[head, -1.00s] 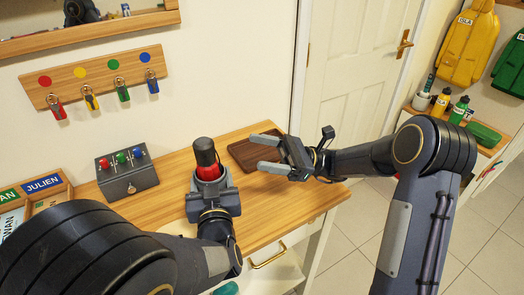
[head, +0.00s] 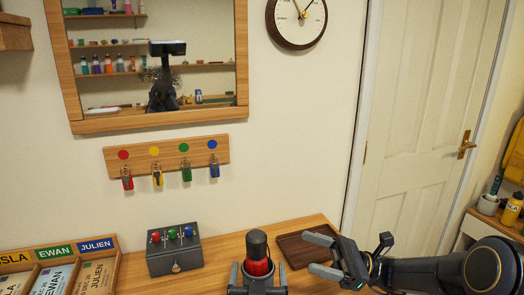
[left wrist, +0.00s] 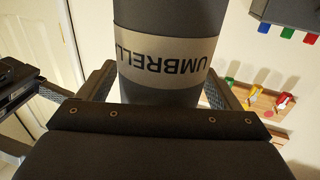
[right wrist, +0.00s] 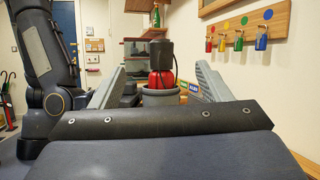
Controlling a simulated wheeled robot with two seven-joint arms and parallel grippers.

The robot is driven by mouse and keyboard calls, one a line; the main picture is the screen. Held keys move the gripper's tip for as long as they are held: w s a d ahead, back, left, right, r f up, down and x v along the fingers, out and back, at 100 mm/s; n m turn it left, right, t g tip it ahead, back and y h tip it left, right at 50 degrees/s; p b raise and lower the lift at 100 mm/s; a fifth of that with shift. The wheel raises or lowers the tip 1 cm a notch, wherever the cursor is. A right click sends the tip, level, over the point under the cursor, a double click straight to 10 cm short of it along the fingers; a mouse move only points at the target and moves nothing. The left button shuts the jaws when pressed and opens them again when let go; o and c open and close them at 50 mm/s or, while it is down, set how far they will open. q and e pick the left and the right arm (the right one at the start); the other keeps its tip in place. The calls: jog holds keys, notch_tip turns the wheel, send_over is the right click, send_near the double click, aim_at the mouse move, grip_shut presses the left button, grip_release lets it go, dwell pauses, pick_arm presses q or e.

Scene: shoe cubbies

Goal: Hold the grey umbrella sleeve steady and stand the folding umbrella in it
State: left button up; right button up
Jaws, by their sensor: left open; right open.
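The folding umbrella (head: 258,267), red with a dark handle, stands upright with its lower part inside the sleeve. The grey umbrella sleeve (left wrist: 165,45) fills the left wrist view, with a beige band lettered UMBRELLA. Its rim (right wrist: 160,98) shows around the red umbrella (right wrist: 161,79) in the right wrist view. My left gripper (head: 258,277) is open, with one finger on each side of the sleeve; whether they touch it I cannot tell. My right gripper (head: 319,254) is open and empty, to the right of the umbrella and apart from it. The sleeve's base is hidden.
A brown tray (head: 292,250) lies on the wooden table behind my right gripper. A grey box (head: 174,252) with coloured knobs stands left of the umbrella. A name-card rack (head: 60,270) is at far left. Keys hang on a wall rack (head: 168,155) below a mirror (head: 155,115).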

pick_arm(q)
jog(key=s, duration=1.2)
jog(key=w+a+r+n+g+h+p, duration=0.1)
jog(key=a+r+n+g+h+p, duration=0.2)
jog(key=a+g+h, duration=0.4)
pick_arm(e)
jog(key=s+r+n+h, duration=0.3)
jog(key=s+n+h, duration=0.6)
jog(key=s, duration=0.7)
pick_arm(q)
jog(key=s+a+r+m+g+y+p, duration=0.1)
jog(key=s+a+g+y+p, duration=0.2)
jog(key=s+a, duration=1)
jog(key=shift+s+a+r+g+y+p, duration=0.25)
jog(key=shift+s+g+y+p, duration=0.2)
jog(key=shift+g, duration=0.65)
pick_arm(e)
jog(key=s+d+f+n+t+h, duration=0.5)
jog(key=s+d+h, duration=0.3)
jog(key=h, duration=0.2)
jog(key=shift+n+t, duration=0.6)
jog(key=shift+t, duration=0.1)
jog(key=shift+s, duration=0.1)
